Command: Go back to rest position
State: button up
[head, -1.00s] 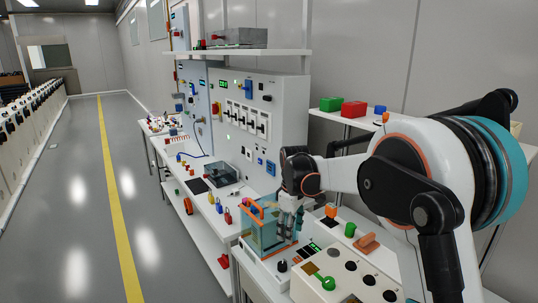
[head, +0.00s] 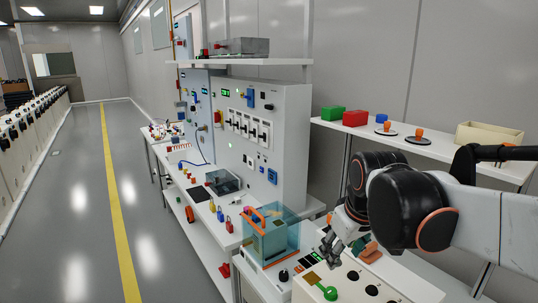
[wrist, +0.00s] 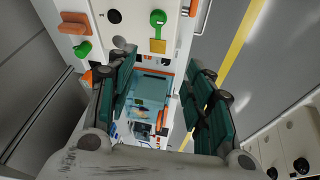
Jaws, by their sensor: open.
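My gripper (head: 328,246) is in the head view at the lower right, above the white control panel and to the right of the clear blue-tinted box. In the wrist view my gripper (wrist: 160,105) has its two dark green-padded fingers spread wide, with nothing between them. The clear box (head: 272,238) with orange edges stands on the bench and shows between the fingers in the wrist view (wrist: 152,90), some way beyond them. My arm reaches in from the right edge of the head view.
The white control panel (head: 345,275) with a green knob (head: 327,291) lies below my gripper. A tall grey cabinet (head: 290,125) stands behind the bench. A shelf with a green block (head: 332,113), a red block (head: 355,118) and a beige tray (head: 488,136) is behind my arm. The left aisle floor is clear.

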jog(key=s+d+f+m+t, duration=0.1)
jog(key=s+d+f+m, duration=0.1)
jog(key=s, duration=0.5)
jog(key=s+d+f+m+t, duration=0.1)
jog(key=s+f+m, duration=0.1)
jog(key=s, duration=0.6)
jog(key=shift+d+f+m+t, duration=0.15)
jog(key=shift+d+m+t, duration=0.25)
jog(key=shift+m, duration=0.1)
